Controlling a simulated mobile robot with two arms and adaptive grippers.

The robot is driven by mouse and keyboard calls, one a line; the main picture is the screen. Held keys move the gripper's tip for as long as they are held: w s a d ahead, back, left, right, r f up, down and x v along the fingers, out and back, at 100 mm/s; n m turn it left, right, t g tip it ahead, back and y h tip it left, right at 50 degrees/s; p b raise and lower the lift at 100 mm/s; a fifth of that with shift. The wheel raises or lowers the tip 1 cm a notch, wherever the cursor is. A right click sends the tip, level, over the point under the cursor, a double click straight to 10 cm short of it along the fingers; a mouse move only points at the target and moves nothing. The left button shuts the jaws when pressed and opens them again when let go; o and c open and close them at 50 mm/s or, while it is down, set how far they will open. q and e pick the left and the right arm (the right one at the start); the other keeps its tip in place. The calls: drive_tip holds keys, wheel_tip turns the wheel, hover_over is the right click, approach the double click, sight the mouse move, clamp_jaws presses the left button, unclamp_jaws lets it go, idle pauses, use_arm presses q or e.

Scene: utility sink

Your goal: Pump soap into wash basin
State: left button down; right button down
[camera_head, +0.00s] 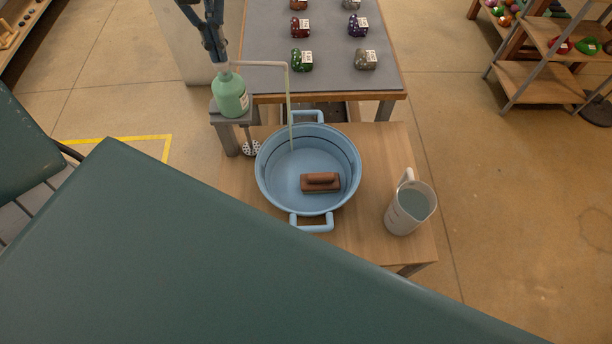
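A pale green soap bottle (230,95) stands on a small grey stand at the left edge of the wooden table. My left gripper (221,63) points down from above, its fingers close together at the top of the bottle's pump. Whether they touch it is hard to tell. A long pale spout (262,64) reaches right from the pump. A thin pale green strand runs from its end down into the light blue wash basin (265,187). A brown brush (320,183) lies inside the basin. My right gripper is not in view.
A clear measuring jug (410,208) with liquid stands right of the basin. A grey-topped table (330,28) behind holds several small patterned items. A wooden shelf (540,82) stands at right. Large dark green surfaces of mine fill the foreground.

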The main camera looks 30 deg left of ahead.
use_arm(q)
drive_tip(key=shift+f, duration=0.35)
drive_tip(key=shift+r, duration=0.2)
drive_tip(key=shift+r+p, duration=0.6)
drive_tip(key=shift+r, duration=0.95)
drive_tip(key=shift+f, duration=0.1)
